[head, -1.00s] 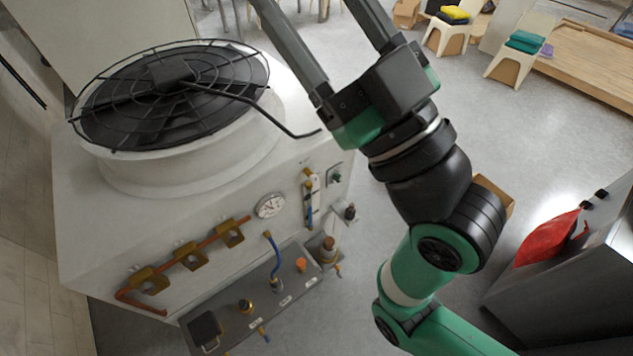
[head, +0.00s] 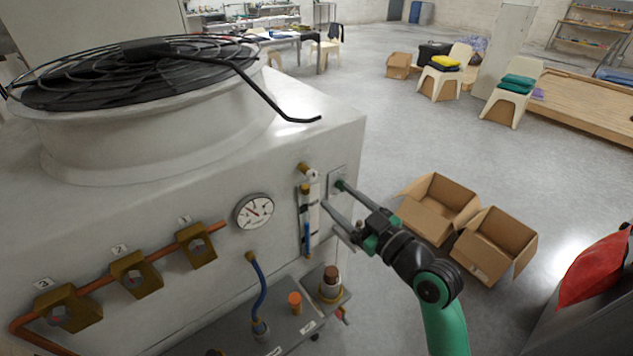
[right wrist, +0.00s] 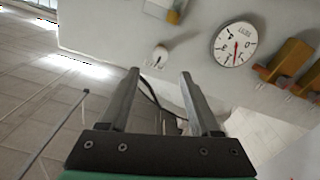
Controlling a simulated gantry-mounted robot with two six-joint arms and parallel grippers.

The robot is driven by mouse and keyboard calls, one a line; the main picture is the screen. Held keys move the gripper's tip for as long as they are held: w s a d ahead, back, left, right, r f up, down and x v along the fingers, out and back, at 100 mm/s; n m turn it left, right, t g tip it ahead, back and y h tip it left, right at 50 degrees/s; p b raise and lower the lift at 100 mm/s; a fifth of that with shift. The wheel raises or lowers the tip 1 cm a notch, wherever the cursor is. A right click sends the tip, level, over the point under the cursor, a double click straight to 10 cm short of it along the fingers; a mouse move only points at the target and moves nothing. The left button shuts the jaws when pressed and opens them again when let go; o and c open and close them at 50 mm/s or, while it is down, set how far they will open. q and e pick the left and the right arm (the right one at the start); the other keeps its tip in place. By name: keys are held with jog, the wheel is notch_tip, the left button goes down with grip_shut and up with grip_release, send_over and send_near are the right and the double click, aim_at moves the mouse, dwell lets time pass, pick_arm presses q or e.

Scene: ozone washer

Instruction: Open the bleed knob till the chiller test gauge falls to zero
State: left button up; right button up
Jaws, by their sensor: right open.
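The round white gauge (head: 254,211) is on the front of the white cabinet (head: 330,135). It also shows in the right wrist view (right wrist: 235,45), where its needle points roughly downward, away from the 0 mark; the exact reading is unclear. My right gripper (head: 333,196) is open and empty, its fingers pointing at the cabinet front, right of the gauge. One finger overlaps a small plate with a green part (head: 339,184); contact cannot be told. In the right wrist view, a small pale round fitting (right wrist: 160,55) shows beyond and between the fingertips (right wrist: 160,72). I cannot tell which fitting is the bleed knob.
A caged fan (head: 140,72) tops the cabinet, with a black rod (head: 270,100) sticking out. Brass valves (head: 135,273) line a copper pipe at left. A grey shelf (head: 285,325) holds a blue hose (head: 262,290). Open cardboard boxes (head: 497,245) stand on the floor at right.

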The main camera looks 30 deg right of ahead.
aim_at(314, 177)
jog(key=w, duration=0.6)
jog(key=w+b, duration=0.1)
jog(key=w, duration=0.2)
jog(key=shift+a, duration=0.25)
grip_shut()
